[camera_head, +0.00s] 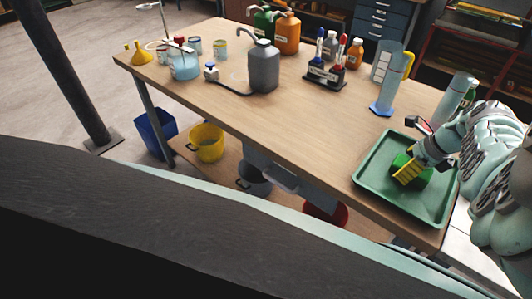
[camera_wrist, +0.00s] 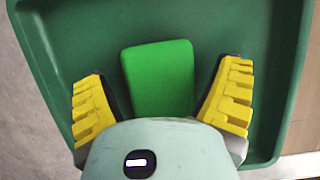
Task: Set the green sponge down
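The green sponge (camera_wrist: 160,75) appears to lie in the green tray (camera_wrist: 225,20), between my gripper's fingers in the wrist view. My gripper (camera_wrist: 165,85) has its two yellow ridged fingers spread apart. Green tray surface shows between the sponge and both fingertips. The near end of the sponge is hidden by my gripper's body. In the head view, my gripper (camera_head: 407,171) is low over the tray (camera_head: 376,186) at the right end of the table. The sponge (camera_head: 399,160) shows there only partly, behind a yellow finger.
A second cylinder (camera_head: 454,97) stands close to my arm. The table's middle is clear.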

